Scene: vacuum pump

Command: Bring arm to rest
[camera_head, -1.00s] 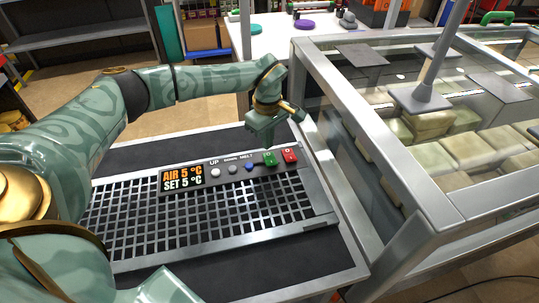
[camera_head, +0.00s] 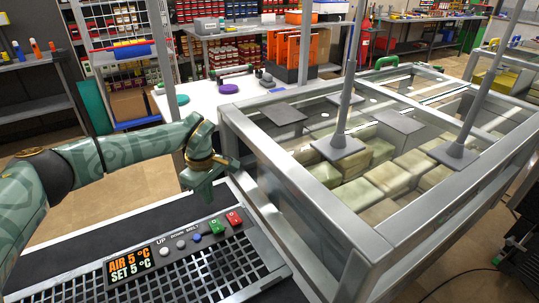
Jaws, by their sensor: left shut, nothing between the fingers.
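My left arm (camera_head: 110,160) reaches in from the left, pale green with dark and brass joints. My left gripper (camera_head: 206,196) points down and is shut and empty. In the picture it shows just above the green button (camera_head: 216,227) of the control panel (camera_head: 180,248), with no clear contact. The panel also has a red button (camera_head: 234,219), a blue one, two grey ones and a display reading AIR 5 °C, SET 5 °C. My right gripper is not in view.
A glass-topped chest (camera_head: 300,215) with pale packages inside stands right of the panel, with upright rods over it. Floor shows behind my left arm.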

